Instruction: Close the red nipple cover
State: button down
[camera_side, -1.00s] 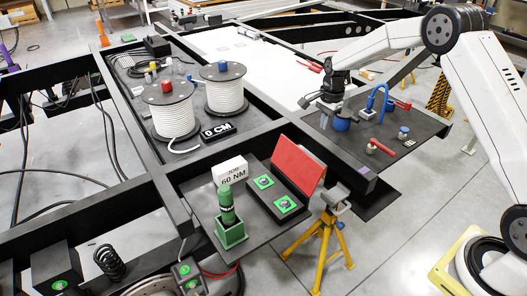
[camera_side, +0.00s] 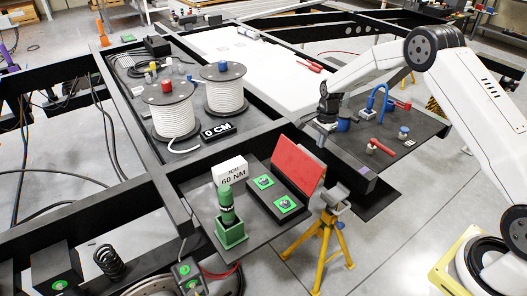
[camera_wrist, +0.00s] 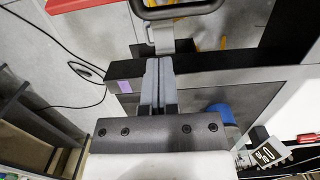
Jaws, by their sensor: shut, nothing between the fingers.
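The red cover (camera_side: 297,168) is a flat panel standing tilted up along the right edge of a dark block with green-ringed fittings (camera_side: 263,182). A red edge, which looks like the same cover, shows at the top left of the wrist view (camera_wrist: 80,4). My gripper (camera_side: 319,134) is behind and to the right of the cover, apart from it, near the left edge of the right-hand shelf. In the wrist view, my gripper (camera_wrist: 158,64) has its two fingers pressed together with nothing between them. Its tips are small and partly unclear in the side view.
The dark shelf (camera_side: 405,150) holds a blue cap (camera_side: 342,124), a blue hooked pipe (camera_side: 377,97) and red handles (camera_side: 379,147). A yellow stand (camera_side: 320,240) is below.

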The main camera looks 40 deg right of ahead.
aim_at(300, 164)
jog(key=a+f, duration=0.2)
jog(key=shift+a, duration=0.35)
jog(key=shift+a+r, duration=0.2)
jog(key=shift+a, duration=0.4)
jog(key=shift+a+r, duration=0.1)
jog(key=shift+a+r+h, duration=0.1)
jog(key=shift+a+h, duration=0.1)
jog(key=shift+h, duration=0.1)
